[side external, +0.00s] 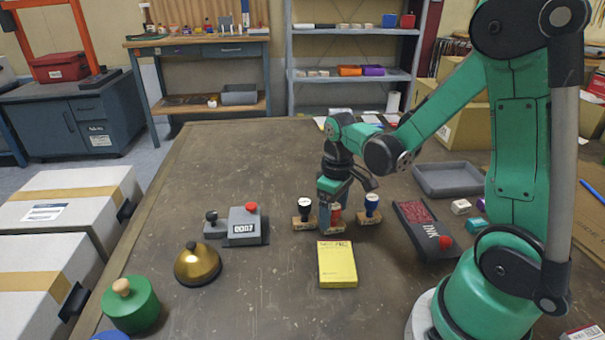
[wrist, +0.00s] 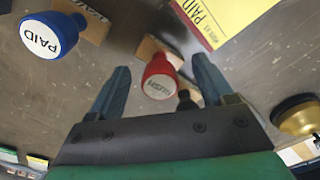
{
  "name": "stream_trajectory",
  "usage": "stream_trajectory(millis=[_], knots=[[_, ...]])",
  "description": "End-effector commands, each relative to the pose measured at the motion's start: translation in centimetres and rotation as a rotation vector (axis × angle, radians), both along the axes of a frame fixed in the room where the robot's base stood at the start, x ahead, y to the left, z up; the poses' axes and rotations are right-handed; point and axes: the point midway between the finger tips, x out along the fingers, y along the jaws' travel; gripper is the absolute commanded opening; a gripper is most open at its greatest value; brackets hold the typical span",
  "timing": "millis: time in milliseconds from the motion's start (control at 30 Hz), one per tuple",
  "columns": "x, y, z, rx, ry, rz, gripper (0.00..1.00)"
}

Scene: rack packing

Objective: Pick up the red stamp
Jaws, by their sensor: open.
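The red stamp (side external: 336,217) stands upright on the table between two other stamps, partly hidden by my gripper in the side view. In the wrist view, the red-topped stamp (wrist: 160,80) with its wooden base shows between my fingers. My gripper (wrist: 160,68) is open, with one finger on each side of the red stamp's handle and visible gaps to it. In the side view, my gripper (side external: 334,198) points down over the red stamp.
A blue stamp (side external: 371,206) stands close on the right and a black stamp (side external: 304,212) close on the left. A yellow pad (side external: 337,264) lies in front. An ink pad (side external: 424,228), a grey numbering device (side external: 243,229) and a brass bell (side external: 197,265) are farther off. The back left table is clear.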

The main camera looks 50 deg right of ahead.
Motion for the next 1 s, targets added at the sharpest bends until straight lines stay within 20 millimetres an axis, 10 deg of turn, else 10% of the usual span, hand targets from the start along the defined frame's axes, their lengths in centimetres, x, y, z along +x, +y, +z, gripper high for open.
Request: stream_trajectory(millis=[233, 500, 1000], knots=[[0.01, 0.0, -0.07, 0.0, 0.0, 0.0, 0.74], [0.01, 0.0, -0.05, 0.0, 0.0, 0.0, 0.0], [0.04, -0.01, 0.83, 0.0, 0.0, 0.0, 0.0]])
